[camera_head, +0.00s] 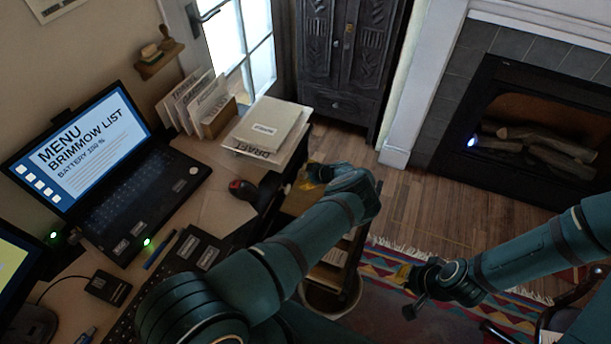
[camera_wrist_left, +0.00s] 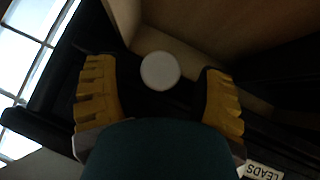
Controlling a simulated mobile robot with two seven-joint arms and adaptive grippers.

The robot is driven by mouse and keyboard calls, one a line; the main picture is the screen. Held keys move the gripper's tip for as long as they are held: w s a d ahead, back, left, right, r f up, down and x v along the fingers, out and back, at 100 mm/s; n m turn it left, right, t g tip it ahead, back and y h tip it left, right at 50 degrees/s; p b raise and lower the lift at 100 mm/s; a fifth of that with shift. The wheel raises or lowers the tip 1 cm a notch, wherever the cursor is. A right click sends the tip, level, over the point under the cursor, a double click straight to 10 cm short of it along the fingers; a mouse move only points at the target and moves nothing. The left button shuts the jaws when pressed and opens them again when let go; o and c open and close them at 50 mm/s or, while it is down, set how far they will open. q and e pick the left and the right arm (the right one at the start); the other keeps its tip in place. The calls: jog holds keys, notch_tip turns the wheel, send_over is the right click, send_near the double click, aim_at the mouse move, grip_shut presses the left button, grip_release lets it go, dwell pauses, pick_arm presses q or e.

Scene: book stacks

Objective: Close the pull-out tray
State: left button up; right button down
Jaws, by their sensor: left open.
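The pull-out tray (camera_head: 297,203) appears as a tan surface with dark edges sticking out from under the desk's right side, partly hidden by my left arm. In the left wrist view, a round white knob (camera_wrist_left: 160,71) on a dark front lies between the yellow fingers of my left gripper (camera_wrist_left: 160,100), with pale wood behind it. The fingers are apart, and I cannot tell whether they touch the front. In the head view my left gripper (camera_head: 318,173) is at the tray's far end. My right gripper (camera_head: 408,283) hangs over the rug, away from the tray; its jaw opening is unclear.
The desk (camera_head: 213,152) holds a laptop (camera_head: 105,165), a mouse (camera_head: 243,189), a paper stack (camera_head: 268,130) and upright files (camera_head: 205,105). A bin (camera_head: 322,300) stands below the tray. A dark cabinet (camera_head: 347,50) and fireplace (camera_head: 540,130) stand beyond open wooden floor (camera_head: 430,205).

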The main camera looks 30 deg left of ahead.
aim_at(299, 172)
pick_arm(q)
jog(key=shift+w+a+f, duration=0.1)
jog(key=shift+a+f, duration=0.25)
grip_shut()
jog(key=shift+a+f+b, duration=0.1)
jog(key=shift+a+b, duration=0.5)
jog(key=shift+b, duration=0.05)
jog(key=shift+a+b, duration=0.45)
jog(key=shift+a, duration=0.2)
